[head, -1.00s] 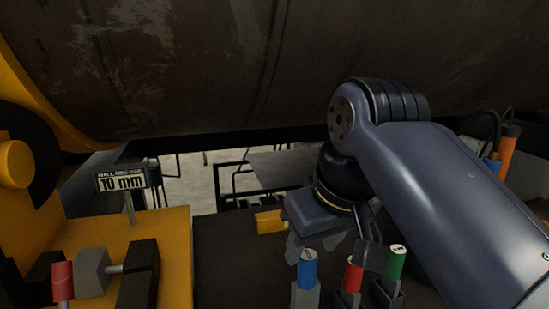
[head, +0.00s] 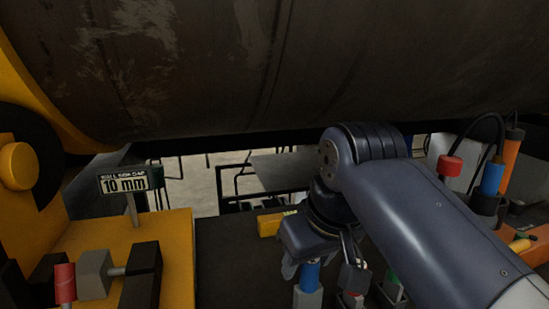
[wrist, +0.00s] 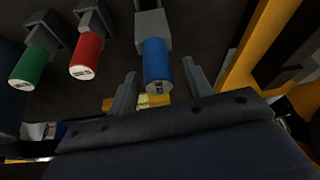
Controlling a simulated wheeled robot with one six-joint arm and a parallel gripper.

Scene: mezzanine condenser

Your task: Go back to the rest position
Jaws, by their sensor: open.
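My gripper (wrist: 159,68) is open, with one finger on each side of a blue cylinder (wrist: 157,62) in the wrist view. I cannot tell whether the fingers reach down around it or stay above it. The blue cylinder (head: 308,275) stands upright in a grey holder in the head view, just under my gripper (head: 300,268). A red cylinder (wrist: 87,55) and a green cylinder (wrist: 30,65) stand in holders beside it. My wrist partly hides them in the head view.
A large rusty drum (head: 250,65) spans the top. A yellow block with a "10 mm" sign (head: 124,184) and a grey-and-black clamp-like fixture (head: 95,273) is at left. A small yellow block (head: 270,224) lies behind my gripper. Orange (head: 511,158) and blue (head: 491,178) cylinders stand at right.

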